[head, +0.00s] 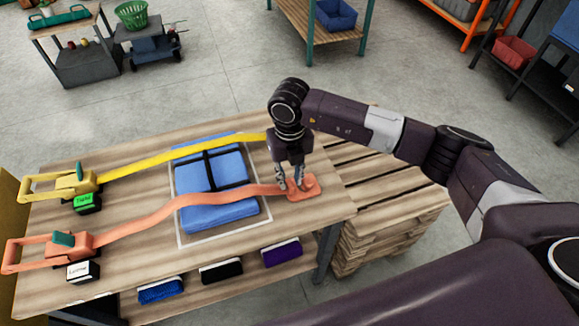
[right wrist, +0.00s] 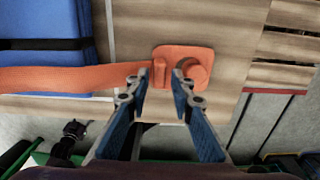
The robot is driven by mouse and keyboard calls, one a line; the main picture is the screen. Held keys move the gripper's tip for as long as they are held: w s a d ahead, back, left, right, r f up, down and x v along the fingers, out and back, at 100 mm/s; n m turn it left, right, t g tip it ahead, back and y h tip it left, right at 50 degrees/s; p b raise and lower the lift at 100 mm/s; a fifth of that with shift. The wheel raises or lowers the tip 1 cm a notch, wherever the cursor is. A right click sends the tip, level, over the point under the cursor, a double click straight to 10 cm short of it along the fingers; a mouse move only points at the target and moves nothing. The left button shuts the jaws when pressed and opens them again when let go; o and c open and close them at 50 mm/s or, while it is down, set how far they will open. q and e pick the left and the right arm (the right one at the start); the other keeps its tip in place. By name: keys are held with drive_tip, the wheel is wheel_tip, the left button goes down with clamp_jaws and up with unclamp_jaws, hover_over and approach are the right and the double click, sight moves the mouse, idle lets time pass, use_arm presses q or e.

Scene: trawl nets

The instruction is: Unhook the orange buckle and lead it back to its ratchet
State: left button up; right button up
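The orange strap (head: 180,203) runs from the orange ratchet (head: 62,248) at the table's left, over the blue bundle, to an orange anchor plate (head: 314,182) near the right edge. In the right wrist view the plate (right wrist: 205,53) carries a round knob (right wrist: 196,72) and an upright orange buckle piece (right wrist: 159,75) at the strap's end. My right gripper (head: 291,184) points down over it. In the wrist view its fingertips (right wrist: 160,78) are apart, one on each side of the buckle piece. I cannot tell if they touch it. My left gripper is not in view.
A yellow strap (head: 150,158) runs from its ratchet (head: 72,187) across the same blue bundle (head: 225,215). Green and white labelled blocks stand by the ratchets. Dark and blue blocks (head: 221,270) sit on a lower shelf. A slatted pallet stack (head: 385,215) stands right of the table.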

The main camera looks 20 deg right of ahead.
drive_tip(key=shift+f, duration=1.45)
drive_tip(key=shift+c, duration=0.2)
clamp_jaws()
drive_tip(key=shift+d, duration=0.1)
drive_tip(key=shift+d, duration=0.3)
drive_tip(key=shift+r, duration=0.25)
drive_tip(key=shift+r+p, duration=0.35)
drive_tip(key=shift+p, duration=0.1)
